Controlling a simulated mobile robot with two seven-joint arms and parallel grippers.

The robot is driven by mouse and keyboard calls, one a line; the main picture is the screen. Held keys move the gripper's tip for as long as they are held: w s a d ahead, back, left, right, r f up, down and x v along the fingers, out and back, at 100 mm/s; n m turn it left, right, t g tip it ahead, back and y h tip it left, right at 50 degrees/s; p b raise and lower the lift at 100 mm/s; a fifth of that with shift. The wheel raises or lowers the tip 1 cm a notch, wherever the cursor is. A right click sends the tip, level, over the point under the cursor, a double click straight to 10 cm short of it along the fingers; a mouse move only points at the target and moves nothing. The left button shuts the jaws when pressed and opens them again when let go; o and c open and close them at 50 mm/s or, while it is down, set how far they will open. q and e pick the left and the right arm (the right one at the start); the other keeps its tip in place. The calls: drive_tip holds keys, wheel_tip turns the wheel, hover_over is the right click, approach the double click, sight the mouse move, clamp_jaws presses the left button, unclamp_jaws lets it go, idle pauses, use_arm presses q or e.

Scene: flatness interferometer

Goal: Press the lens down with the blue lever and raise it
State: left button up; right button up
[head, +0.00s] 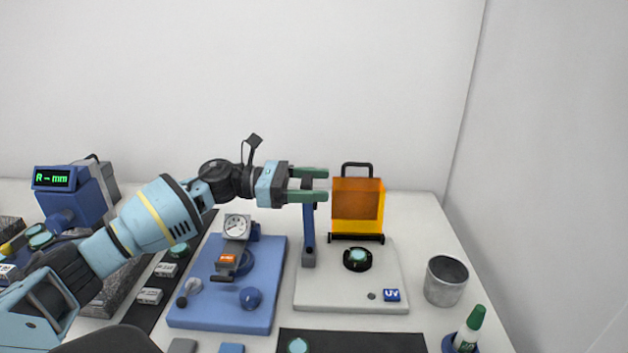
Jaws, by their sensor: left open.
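My left gripper (308,184) is open, with its two green fingertips pointing right, one above the other. They are at the top of an upright dark blue lever (308,228). A dark part shows between the fingers; I cannot tell whether they touch the lever. The lever rises from a grey pivot on the left of a pale grey base plate (330,296). A small green lens (358,256) sits in a black round holder on this plate, below and right of the gripper. My right gripper is not in view.
An orange shield (358,204) stands behind the lens holder. A blue dial gauge stand (229,307) is to the left, under my left arm. A metal cup (445,281) and a green-capped bottle (469,329) stand right. A dark mat (350,342) lies in front.

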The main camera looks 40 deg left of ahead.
use_arm(q)
drive_tip(key=shift+w+d, duration=0.15)
drive_tip(key=shift+d, duration=0.05)
drive_tip(key=c, duration=1.4)
drive_tip(key=shift+w, duration=0.1)
